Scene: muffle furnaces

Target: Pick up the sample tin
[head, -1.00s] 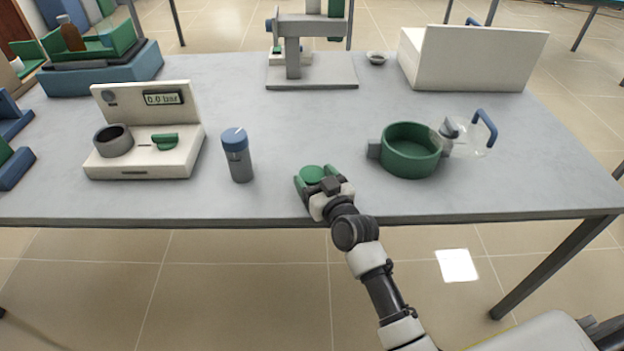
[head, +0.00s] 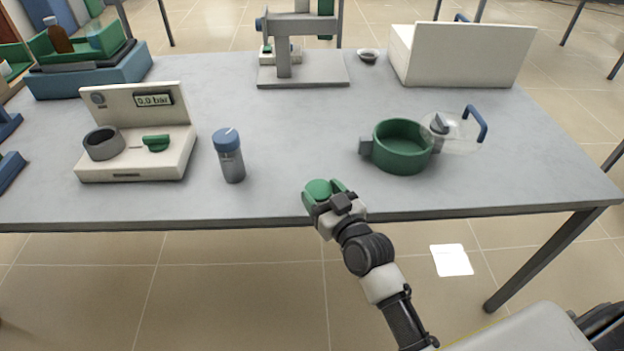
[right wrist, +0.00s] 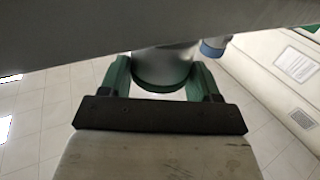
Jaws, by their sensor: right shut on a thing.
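The sample tin shows as a small round green-topped thing (head: 318,188) at the front edge of the grey table in the head view. My right gripper (head: 324,192) is shut on it, with green fingers on either side. In the right wrist view the tin (right wrist: 162,72) sits between the two green fingers of the right gripper (right wrist: 160,80); its body looks grey with a green end. Whether the tin touches the table cannot be told. My left gripper is not in view.
The table's middle is clear.

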